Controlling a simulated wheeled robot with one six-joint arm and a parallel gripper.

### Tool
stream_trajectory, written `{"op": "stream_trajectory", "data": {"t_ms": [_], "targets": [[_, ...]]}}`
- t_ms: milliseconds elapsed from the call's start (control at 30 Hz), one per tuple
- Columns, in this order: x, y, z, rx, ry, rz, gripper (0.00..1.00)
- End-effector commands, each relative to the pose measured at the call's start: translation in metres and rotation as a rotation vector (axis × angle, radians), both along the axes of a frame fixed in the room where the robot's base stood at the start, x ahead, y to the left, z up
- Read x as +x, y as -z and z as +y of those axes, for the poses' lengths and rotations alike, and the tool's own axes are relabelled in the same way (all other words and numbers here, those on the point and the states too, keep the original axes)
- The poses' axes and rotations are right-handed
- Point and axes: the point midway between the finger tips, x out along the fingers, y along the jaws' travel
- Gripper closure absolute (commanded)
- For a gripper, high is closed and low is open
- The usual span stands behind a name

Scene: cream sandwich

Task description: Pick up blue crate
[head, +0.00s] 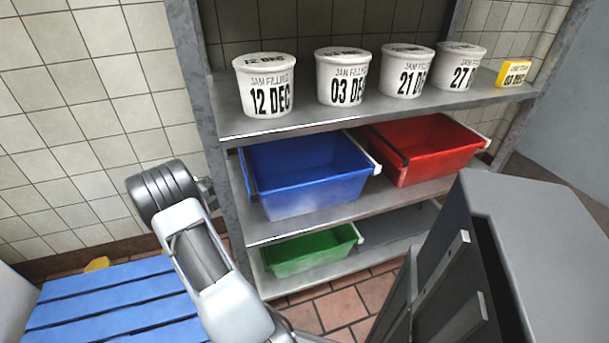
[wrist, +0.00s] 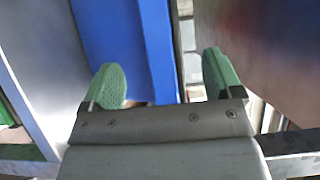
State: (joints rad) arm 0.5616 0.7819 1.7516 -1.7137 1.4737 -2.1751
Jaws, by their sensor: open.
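The blue crate (head: 310,195) sits on the middle shelf, left of the red crate, and looks empty. In the wrist view the blue crate (wrist: 110,30) fills the space behind and between my fingers. My gripper (wrist: 163,78) is open and empty, with two green pads. Its left pad overlaps the blue wall; its right pad lies past the crate's edge. I cannot tell whether either pad touches it. In the head view my wrist is left of the crate by the rack's post, and the fingertips are mostly hidden.
The red crate (head: 425,150) is beside it. The green crate (head: 310,250) is on the lowest shelf. The upper shelf (head: 330,125), close above, bears several jam tubs and a small yellow box (head: 513,73). The rack post (head: 217,150) stands close to my arm. A blue pallet (head: 100,305) lies at lower left.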

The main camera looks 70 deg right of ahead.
Motion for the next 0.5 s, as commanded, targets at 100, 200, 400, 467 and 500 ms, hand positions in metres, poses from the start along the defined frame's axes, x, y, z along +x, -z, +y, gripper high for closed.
{"op": "stream_trajectory", "data": {"t_ms": [100,200,400,467,500], "targets": [[-0.007,0.001,-0.017,-0.001,0.003,-0.002,0.15],[-0.011,0.0,-0.026,0.0,0.001,-0.003,0.15],[-0.015,0.0,-0.034,-0.001,0.002,-0.004,0.15],[-0.018,0.001,-0.04,-0.001,0.002,-0.004,0.15],[-0.02,0.002,-0.045,-0.001,0.002,-0.004,0.15]]}}
